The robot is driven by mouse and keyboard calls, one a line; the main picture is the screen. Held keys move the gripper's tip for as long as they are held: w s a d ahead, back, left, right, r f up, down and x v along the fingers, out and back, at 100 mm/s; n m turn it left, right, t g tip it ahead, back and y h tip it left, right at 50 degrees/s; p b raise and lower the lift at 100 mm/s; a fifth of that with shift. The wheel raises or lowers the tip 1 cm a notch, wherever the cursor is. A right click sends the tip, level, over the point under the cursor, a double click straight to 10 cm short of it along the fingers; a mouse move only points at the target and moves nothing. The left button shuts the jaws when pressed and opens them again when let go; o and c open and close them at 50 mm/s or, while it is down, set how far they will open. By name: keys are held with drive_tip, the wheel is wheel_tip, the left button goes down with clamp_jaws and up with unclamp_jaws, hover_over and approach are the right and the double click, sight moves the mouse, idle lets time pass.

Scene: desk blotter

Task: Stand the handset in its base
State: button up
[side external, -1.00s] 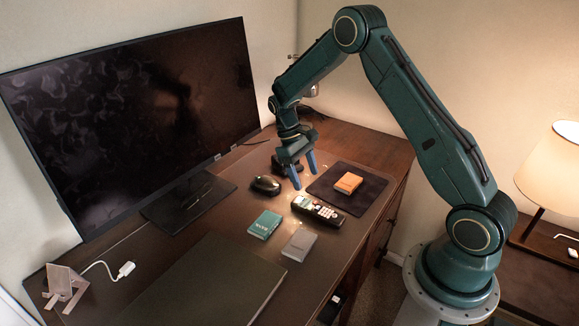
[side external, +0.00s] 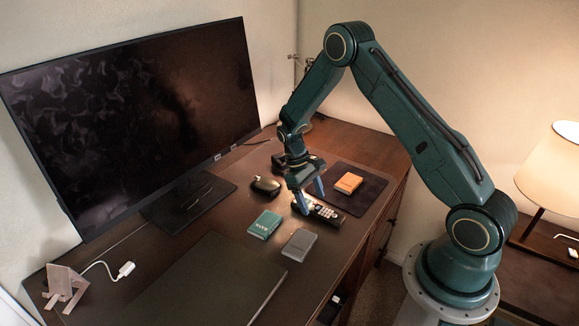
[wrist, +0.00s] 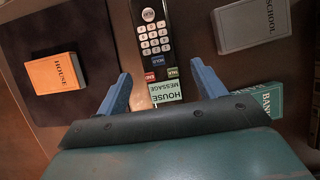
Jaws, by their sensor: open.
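The handset (side external: 325,212) is a dark, slim unit with a keypad, lying flat on the desk. In the wrist view the handset (wrist: 154,35) runs lengthwise between the fingers, with coloured keys and a pale "HOUSE MESSAGE" label towards the palm. My gripper (side external: 312,200) is open, pointing down over the label end of the handset. In the wrist view my gripper (wrist: 161,75) has one blue finger on each side, with visible gaps to the handset. A dark object (side external: 278,160) behind my gripper is partly hidden; I cannot tell whether it is the base.
An orange box (side external: 348,183) lies on a dark mat (side external: 372,187). A black mouse (side external: 266,185), teal box (side external: 265,224) and grey box (side external: 299,245) lie nearby. A monitor (side external: 140,115) stands behind; a small stand (side external: 65,287) with a white cable is far left.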

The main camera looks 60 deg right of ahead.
sight(314, 206)
drive_tip(key=shift+x, duration=1.3)
drive_tip(key=c, duration=1.1)
drive_tip(key=shift+r, duration=0.2)
drive_tip(key=shift+c, duration=0.2)
wheel_tip(314, 206, up, 20)
drive_tip(key=shift+f, duration=0.15)
drive_tip(key=shift+w+f, duration=0.1)
